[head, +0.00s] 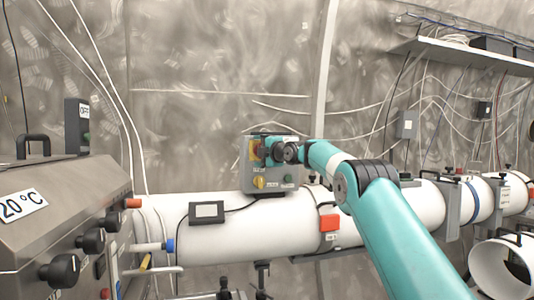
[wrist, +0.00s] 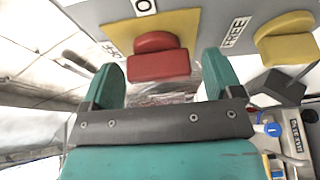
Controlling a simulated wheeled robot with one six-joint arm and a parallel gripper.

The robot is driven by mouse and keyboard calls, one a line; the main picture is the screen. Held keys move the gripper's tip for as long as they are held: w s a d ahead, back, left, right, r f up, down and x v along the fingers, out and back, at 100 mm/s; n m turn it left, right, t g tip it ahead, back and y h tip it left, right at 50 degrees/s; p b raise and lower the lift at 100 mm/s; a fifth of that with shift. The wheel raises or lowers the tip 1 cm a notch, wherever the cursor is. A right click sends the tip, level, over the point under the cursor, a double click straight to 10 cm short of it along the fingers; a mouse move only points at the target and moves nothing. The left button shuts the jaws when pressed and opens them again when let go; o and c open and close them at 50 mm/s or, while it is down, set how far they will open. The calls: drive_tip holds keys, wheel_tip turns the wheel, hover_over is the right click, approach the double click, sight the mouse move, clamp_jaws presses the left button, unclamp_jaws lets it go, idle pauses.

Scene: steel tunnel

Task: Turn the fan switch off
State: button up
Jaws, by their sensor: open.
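A grey control box (head: 270,180) sits on the white pipe. A red rotary knob (wrist: 158,64) on a yellow plate (wrist: 188,24) is on it, with an "O" label beside the plate in the wrist view. My gripper (wrist: 162,62) is open, its two teal fingers on either side of the red knob; contact cannot be told. In the head view my gripper (head: 272,150) is in front of the box's upper part and hides some of it. No label naming a fan is readable.
A yellow knob (wrist: 285,38) beside a "FREE" label is right of my gripper. A dark box marked "OFF" (head: 77,125) stands at the left, behind a steel cabinet (head: 60,215) with black knobs. The large white pipe (head: 255,235) runs below; loose cables hang on the wall.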

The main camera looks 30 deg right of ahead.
drive_tip(key=s+d+b, duration=0.2)
drive_tip(key=s+b, duration=0.6)
drive_tip(key=s, duration=0.9)
drive_tip(key=shift+s+a, duration=0.1)
drive_tip(key=shift+a, duration=0.05)
drive_tip(key=s+a+f+m+g+y, duration=0.1)
drive_tip(key=a+f+m+g, duration=0.1)
drive_tip(key=a+f, duration=0.35)
drive_tip(key=s+a+f+m+g+y, duration=0.1)
drive_tip(key=s+a+f+g+y, duration=0.15)
drive_tip(key=a, duration=0.65)
drive_tip(key=s+a+f+m+g, duration=0.4)
drive_tip(key=s+a+f+g, duration=0.2)
drive_tip(key=s+a+f, duration=0.6)
drive_tip(key=s+a+f+m+g, duration=0.2)
drive_tip(key=s+f+g, duration=0.15)
drive_tip(key=s, duration=0.45)
drive_tip(key=s+a+f+m+g+h, duration=0.1)
drive_tip(key=s+a+f+g, duration=0.2)
drive_tip(key=s, duration=0.5)
drive_tip(key=s+a+f+m+g, duration=0.1)
drive_tip(key=s+a+f+m, duration=0.1)
drive_tip(key=s+f, duration=0.4)
wheel_tip(320, 180, up, 14)
drive_tip(key=s+p, duration=0.1)
drive_tip(key=p, duration=1.1)
drive_tip(key=shift+f, duration=0.2)
